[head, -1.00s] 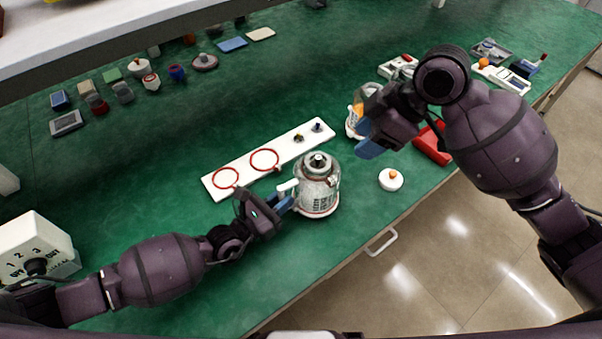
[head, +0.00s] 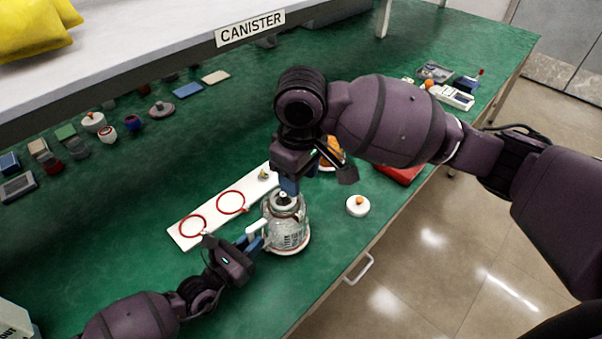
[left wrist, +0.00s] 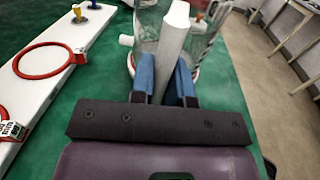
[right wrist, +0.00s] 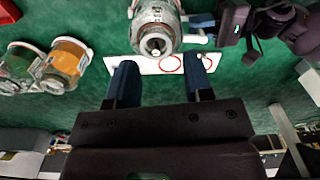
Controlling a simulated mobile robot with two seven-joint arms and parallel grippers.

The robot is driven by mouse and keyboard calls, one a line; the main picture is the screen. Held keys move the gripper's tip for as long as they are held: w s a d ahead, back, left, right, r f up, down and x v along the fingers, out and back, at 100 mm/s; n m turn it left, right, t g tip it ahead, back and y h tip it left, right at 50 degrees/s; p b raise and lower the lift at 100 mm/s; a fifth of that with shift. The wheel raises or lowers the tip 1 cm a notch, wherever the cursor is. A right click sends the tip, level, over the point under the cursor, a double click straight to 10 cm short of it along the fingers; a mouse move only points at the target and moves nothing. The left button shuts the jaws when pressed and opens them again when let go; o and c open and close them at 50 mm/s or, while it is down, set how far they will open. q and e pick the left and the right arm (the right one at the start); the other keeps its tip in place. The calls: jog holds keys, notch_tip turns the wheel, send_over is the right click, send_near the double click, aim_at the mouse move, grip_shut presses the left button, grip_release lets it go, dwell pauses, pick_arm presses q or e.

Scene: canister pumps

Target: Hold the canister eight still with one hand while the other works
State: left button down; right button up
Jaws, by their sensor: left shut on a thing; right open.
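A clear canister (head: 290,236) with a pale base and printed marks stands upright on the green bench. I cannot read whether it is number eight. My left gripper (head: 256,238) is shut on its white handle, which shows between the blue fingers in the left wrist view (left wrist: 173,40). My right gripper (head: 305,178) is open above and beside the canister, with nothing between its fingers. In the right wrist view the canister's round top with a metal knob (right wrist: 156,44) lies just beyond the open fingers (right wrist: 161,82).
A white board (head: 189,240) with red rings and small pegs lies behind the canister. A white lid with an orange knob (head: 358,207) sits to the right. An orange-filled canister (right wrist: 65,62) and a red tray (head: 402,174) are near. Small items line the back.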

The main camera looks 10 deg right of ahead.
aim_at(301, 215)
jog(key=f+m, duration=0.1)
jog(key=f, duration=0.5)
jog(key=f+m, duration=0.1)
jog(key=f, duration=0.5)
jog(key=shift+d+m, duration=0.2)
jog(key=shift+m, duration=0.2)
grip_shut()
jog(key=shift+r, duration=4.3)
dwell(1.7)
